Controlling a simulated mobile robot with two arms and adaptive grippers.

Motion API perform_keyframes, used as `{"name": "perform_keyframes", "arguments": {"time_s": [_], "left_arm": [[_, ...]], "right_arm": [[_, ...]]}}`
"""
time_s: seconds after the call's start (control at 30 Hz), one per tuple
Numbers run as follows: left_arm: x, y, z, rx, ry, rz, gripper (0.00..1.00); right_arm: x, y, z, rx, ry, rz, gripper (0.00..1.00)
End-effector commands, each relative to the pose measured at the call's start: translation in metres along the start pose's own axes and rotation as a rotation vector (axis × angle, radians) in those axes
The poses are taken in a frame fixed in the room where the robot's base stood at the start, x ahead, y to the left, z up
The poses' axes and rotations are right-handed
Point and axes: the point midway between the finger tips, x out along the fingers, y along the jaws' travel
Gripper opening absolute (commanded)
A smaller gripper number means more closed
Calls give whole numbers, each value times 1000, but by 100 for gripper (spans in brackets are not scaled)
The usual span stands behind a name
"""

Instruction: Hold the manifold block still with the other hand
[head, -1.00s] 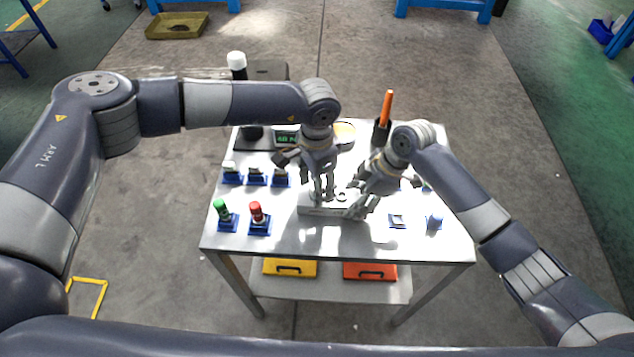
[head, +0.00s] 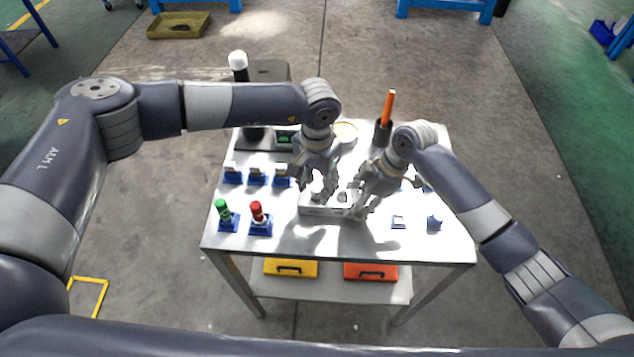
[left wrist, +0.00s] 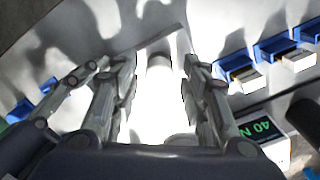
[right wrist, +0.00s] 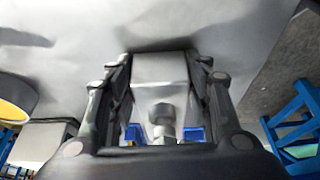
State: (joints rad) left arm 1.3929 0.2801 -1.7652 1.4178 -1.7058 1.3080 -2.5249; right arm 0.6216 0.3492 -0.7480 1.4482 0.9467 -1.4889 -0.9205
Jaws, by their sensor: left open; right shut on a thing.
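The pale grey manifold block (head: 318,210) sits on the middle of the bench, near its front. My right gripper (head: 353,208) is shut on the block's right end. In the right wrist view the block (right wrist: 160,69) lies between the fingers, with a metal fitting (right wrist: 161,117) in front of it. My left gripper (head: 324,194) is open and points down over the block. In the left wrist view its fingers (left wrist: 160,64) stand on either side of a pale round fitting (left wrist: 159,68) on the overexposed block; whether they touch it is unclear.
Several blue stands hold parts on the left, including a green-topped (head: 223,210) and a red-topped piece (head: 257,212). A device with a green display (head: 286,138) stands behind. An orange-handled tool (head: 390,105) stands upright in a dark holder at the back right. The front edge is clear.

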Motion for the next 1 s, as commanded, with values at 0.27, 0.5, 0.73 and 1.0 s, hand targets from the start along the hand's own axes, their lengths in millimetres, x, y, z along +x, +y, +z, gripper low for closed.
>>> {"name": "perform_keyframes", "arguments": {"time_s": [0.27, 0.5, 0.73, 1.0], "left_arm": [[0, 0, 0, -308, 0, 1, 41], [0, 0, 0, -431, 0, 1, 41], [0, 0, 1, -671, -1, 2, 41], [0, 0, 0, -863, 1, 2, 41]], "right_arm": [[-1, 0, -2, -1, 4, 0, 13], [0, 0, -1, 0, 4, 0, 13], [0, 0, -1, 0, 3, 0, 13], [0, 0, -1, 0, 3, 0, 13]]}}
